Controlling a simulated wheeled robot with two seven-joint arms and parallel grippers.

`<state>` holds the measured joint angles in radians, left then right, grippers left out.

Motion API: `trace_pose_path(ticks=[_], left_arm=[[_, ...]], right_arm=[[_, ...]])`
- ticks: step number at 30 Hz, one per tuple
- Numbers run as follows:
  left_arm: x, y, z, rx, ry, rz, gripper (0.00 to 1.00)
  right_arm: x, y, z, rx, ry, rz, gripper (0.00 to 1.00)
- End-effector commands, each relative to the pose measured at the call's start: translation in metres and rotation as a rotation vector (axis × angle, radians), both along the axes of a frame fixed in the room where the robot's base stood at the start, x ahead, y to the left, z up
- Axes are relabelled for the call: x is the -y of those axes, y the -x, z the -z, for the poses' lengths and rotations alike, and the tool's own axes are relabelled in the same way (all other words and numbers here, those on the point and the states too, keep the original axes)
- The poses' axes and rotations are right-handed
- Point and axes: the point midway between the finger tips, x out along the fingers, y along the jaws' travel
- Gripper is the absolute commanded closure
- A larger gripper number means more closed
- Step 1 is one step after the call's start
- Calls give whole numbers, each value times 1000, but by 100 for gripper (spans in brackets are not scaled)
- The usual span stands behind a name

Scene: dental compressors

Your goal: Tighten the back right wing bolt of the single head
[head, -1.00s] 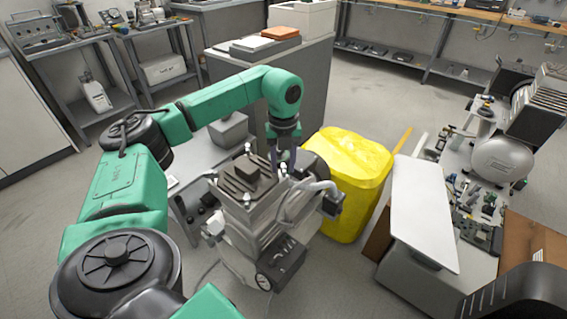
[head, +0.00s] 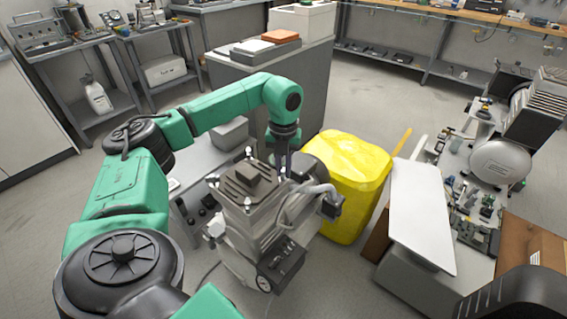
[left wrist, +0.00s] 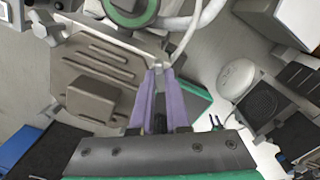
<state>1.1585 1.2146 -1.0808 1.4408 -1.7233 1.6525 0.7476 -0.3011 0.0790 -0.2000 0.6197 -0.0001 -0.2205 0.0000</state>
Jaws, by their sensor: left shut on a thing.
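The single head (head: 240,192) is a grey ribbed block with a raised square on top, on a compressor in the middle of the head view. It also shows in the left wrist view (left wrist: 82,62). Small pale wing bolts stand at its corners, one at the back left (head: 248,150) and one at the front left (head: 212,178). My left gripper (head: 283,172) points down at the right-hand back corner. In the left wrist view its purple fingers (left wrist: 158,70) are shut on the back right wing bolt (left wrist: 157,64), which they mostly hide. My right gripper is out of view.
A grey hose (head: 300,200) curves close beside the head on the right. A yellow bin (head: 350,175) stands just behind it. A white-topped table (head: 420,215) and more compressor equipment (head: 500,160) are at the right. Open floor lies at the back right.

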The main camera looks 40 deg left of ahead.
Motion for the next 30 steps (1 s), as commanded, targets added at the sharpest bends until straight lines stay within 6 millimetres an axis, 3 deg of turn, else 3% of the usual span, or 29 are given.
trace_pose_path(ticks=[12,30], left_arm=[[0,0,-4,1,1,388,100],[0,-1,-3,4,0,955,100]], right_arm=[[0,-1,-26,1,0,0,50],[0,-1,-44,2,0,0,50]])
